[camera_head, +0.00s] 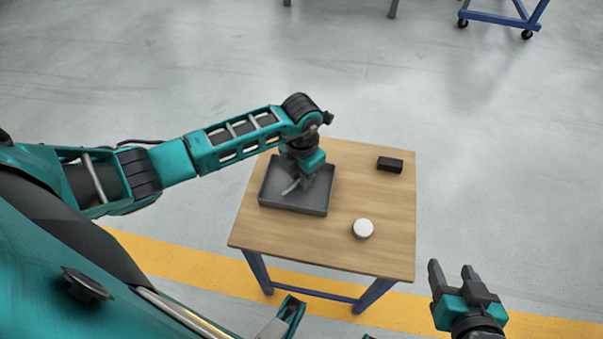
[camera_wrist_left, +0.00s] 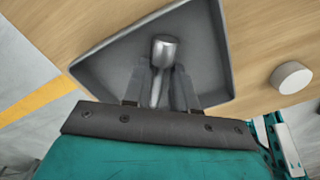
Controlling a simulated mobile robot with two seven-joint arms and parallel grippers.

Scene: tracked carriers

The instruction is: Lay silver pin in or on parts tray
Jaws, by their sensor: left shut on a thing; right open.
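The silver pin (camera_wrist_left: 163,54) is between the fingers of my left gripper (camera_wrist_left: 159,88), which is shut on it. In the left wrist view its rounded head points away from the gripper, over the inside of the parts tray. The dark grey parts tray (camera_head: 292,208) lies on the wooden table, and its wall also shows in the left wrist view (camera_wrist_left: 222,60). In the head view my left gripper (camera_head: 293,187) is over the tray. I cannot tell whether the pin touches the tray floor. My right gripper (camera_head: 453,272) is open and empty, right of the table's front corner.
On the wooden table (camera_head: 340,248) a black block (camera_head: 390,164) lies at the back right. A white round disc (camera_head: 363,228) lies right of the tray and also shows in the left wrist view (camera_wrist_left: 291,77). The tabletop between them is clear. A blue-framed cart (camera_head: 503,18) stands far back.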

